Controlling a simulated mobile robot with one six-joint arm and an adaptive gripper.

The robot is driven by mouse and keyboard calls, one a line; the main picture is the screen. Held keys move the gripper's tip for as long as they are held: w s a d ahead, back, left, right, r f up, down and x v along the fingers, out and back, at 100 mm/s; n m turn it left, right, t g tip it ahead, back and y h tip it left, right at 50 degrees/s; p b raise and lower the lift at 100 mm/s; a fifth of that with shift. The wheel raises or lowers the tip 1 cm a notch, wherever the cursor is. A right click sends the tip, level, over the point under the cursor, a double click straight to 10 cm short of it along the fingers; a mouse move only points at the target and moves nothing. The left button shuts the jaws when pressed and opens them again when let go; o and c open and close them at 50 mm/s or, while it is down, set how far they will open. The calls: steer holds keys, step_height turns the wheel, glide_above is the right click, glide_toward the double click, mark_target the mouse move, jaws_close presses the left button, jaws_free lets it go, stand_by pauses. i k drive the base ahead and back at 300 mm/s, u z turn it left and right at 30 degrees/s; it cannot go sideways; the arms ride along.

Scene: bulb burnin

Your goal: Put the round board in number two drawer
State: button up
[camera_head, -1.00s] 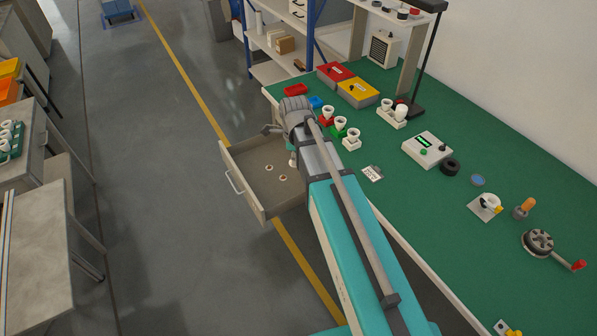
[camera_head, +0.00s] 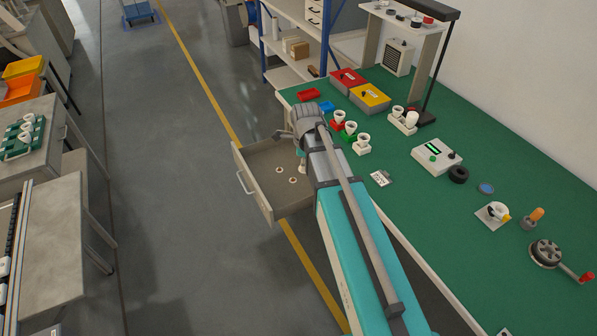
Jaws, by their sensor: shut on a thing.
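A grey drawer (camera_head: 254,192) stands open at the left edge of the green workbench. No number can be read on it. Two small, pale round boards (camera_head: 292,181) (camera_head: 278,169) lie apart on its floor. My gripper (camera_head: 284,135) is at the end of my arm, over the drawer's far side. Its dark grey part shows to the left of the wrist. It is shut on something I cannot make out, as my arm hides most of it. A small whitish shape (camera_head: 303,168) shows below my wrist; I cannot tell what it is.
The green bench (camera_head: 420,185) holds red and yellow boxes (camera_head: 370,97), white bulb holders (camera_head: 362,144), a meter box (camera_head: 436,156) and a crank device (camera_head: 546,254). A black lamp post (camera_head: 440,60) rises behind. The aisle floor (camera_head: 170,190) left of the drawer is clear.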

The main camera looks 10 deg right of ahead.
mark_target(292, 173)
steer(key=u, duration=0.05)
steer(key=i, duration=0.9)
steer(key=z, duration=0.05)
